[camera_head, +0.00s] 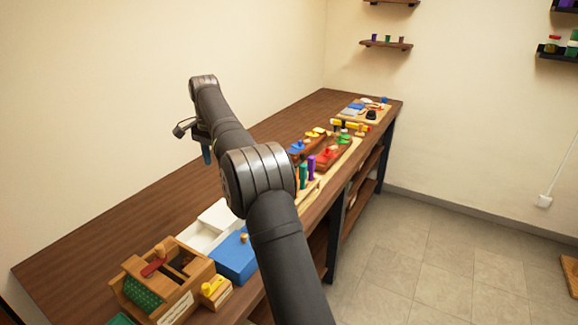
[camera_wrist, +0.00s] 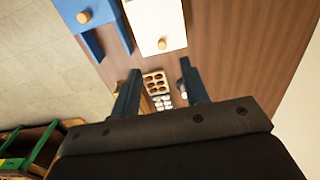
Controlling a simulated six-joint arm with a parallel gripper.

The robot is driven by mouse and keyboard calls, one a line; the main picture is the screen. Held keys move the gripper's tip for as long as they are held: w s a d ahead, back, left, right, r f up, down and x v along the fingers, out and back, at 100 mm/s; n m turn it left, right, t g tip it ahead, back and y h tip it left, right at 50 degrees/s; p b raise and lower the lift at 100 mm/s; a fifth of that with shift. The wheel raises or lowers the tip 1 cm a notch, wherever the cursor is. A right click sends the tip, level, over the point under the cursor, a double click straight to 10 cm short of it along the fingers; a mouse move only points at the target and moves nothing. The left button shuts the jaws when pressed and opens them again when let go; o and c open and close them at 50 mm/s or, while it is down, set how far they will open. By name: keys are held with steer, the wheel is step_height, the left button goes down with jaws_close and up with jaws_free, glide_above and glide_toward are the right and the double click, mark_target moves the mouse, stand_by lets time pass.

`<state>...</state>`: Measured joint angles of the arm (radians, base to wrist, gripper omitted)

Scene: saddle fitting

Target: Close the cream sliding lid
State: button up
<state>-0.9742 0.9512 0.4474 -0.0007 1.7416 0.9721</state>
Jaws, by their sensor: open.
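The cream lid (camera_wrist: 153,20) shows in the wrist view as a pale panel with a round wooden knob (camera_wrist: 163,43) near its lower end. In the head view the pale box (camera_head: 190,238) stands on the bench, its cream lid (camera_head: 219,213) set toward the back right and part of the box seeming uncovered. My gripper (camera_wrist: 160,88) is open and empty, its fingers apart below the knob in the wrist view and not touching it.
A blue box (camera_head: 234,259) with a wooden knob stands beside the pale box. A wooden box (camera_head: 145,292) with a green part is at the front left. A tan block with holes (camera_wrist: 154,80) shows between my fingers. The bench (camera_head: 100,232) behind the boxes is clear.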

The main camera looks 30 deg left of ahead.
mark_target(223, 211)
steer(key=shift+w+f, duration=0.2)
steer(key=shift+f, duration=0.1)
steer(key=c, duration=0.4)
steer(key=w+f+n+t, duration=0.1)
steer(key=w+f+n+t+y, duration=0.1)
steer(key=w+f+n, duration=0.1)
steer(key=w+f+n+t, duration=0.1)
steer(key=w+f+n, duration=0.1)
steer(key=shift+a+f+y, duration=0.25)
steer(key=shift+a+y, duration=0.05)
steer(key=shift+y, duration=0.1)
jaws_close()
steer(key=shift+t, duration=0.3)
steer(key=shift+s+d+f, duration=0.1)
steer(key=shift+s+f, duration=0.05)
steer(key=shift+f, duration=2.2)
steer(key=shift+s+d+f, duration=0.1)
steer(key=shift+f, duration=2.25)
steer(key=shift+s, duration=0.1)
